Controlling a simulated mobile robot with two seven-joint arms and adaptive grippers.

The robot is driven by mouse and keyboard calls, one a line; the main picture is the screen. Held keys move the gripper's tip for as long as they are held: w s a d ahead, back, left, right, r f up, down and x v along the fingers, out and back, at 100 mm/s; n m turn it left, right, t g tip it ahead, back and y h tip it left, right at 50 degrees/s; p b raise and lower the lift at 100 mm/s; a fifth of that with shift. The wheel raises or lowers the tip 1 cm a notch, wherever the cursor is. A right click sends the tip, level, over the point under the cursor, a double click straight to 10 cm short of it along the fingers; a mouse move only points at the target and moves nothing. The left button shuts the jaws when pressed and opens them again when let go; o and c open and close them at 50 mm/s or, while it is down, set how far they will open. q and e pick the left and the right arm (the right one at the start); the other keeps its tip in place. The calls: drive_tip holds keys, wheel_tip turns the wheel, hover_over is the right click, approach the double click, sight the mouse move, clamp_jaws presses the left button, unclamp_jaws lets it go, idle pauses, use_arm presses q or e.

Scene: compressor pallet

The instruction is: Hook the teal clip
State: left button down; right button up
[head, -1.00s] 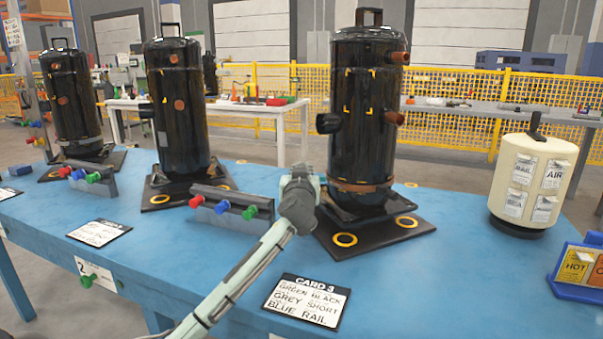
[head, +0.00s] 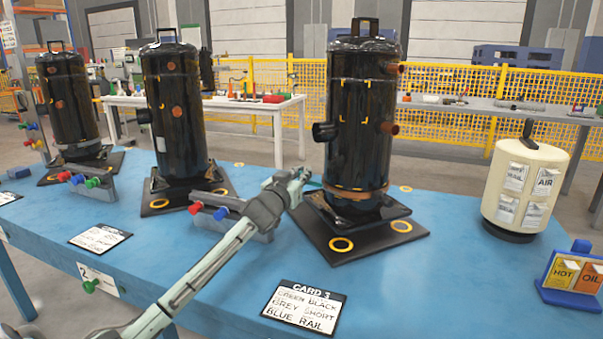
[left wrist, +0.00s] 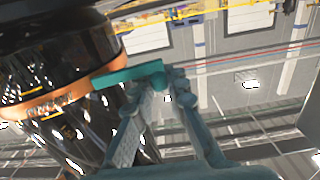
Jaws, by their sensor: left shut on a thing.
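My left gripper (head: 298,180) is beside the lower part of the right black compressor (head: 360,120), close to its copper-coloured band (head: 356,194). In the left wrist view my left gripper (left wrist: 168,85) is shut on the teal clip (left wrist: 120,77), a flat teal strip held at its right end. The clip's other end reaches left to the copper band (left wrist: 60,100) on the black body (left wrist: 60,50). I cannot tell whether it touches or hooks the band. In the head view only a small teal bit shows beside the compressor. My right gripper is not in view.
A rail with red and blue knobs (head: 221,213) stands left of my arm, partly covered by it. Card 3 (head: 304,308) lies on the blue table (head: 400,290). Two more black compressors stand left, including the middle one (head: 175,110). A cream canister (head: 525,185) stands right.

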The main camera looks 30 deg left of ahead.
use_arm(q)
drive_tip(key=c, duration=1.5)
unclamp_jaws()
drive_tip(key=v, duration=1.2)
